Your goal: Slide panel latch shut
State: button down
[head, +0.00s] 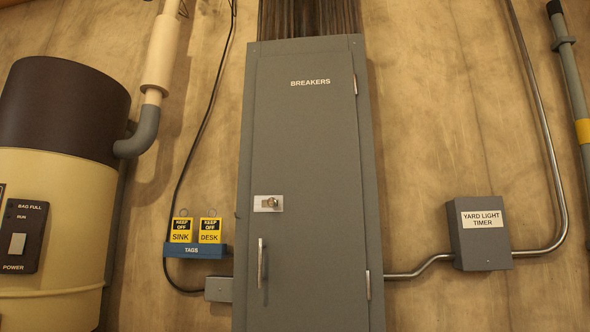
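A tall grey breaker panel (307,150) labelled "BREAKERS" stands against the wall in the middle of the head view. Its door looks closed. A small silver latch (268,203) with a brassy knob sits at the door's left edge, about halfway up. I cannot tell from here whether the latch is slid across or back. A vertical silver handle (261,263) is below the latch. Hinges show on the door's right side. My gripper is not in view.
A blue tag holder (196,251) with two yellow "KEEP OFF" tags hangs left of the panel. A cream and brown tank (60,180) stands at far left. A grey "YARD LIGHT TIMER" box (479,233) with conduit is at right. The space before the panel looks clear.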

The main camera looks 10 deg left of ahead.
aim_at(271, 202)
jog(key=j+u, duration=0.1)
jog(key=j, duration=0.3)
jog(key=i+j+u, duration=0.15)
jog(key=j, duration=0.25)
jog(key=j+u, duration=0.1)
jog(key=j, duration=0.25)
jog(key=i+j+u, duration=0.1)
jog(key=j, duration=0.3)
jog(key=i+j+u, duration=0.1)
jog(key=i+j, duration=0.05)
jog(key=i, duration=0.05)
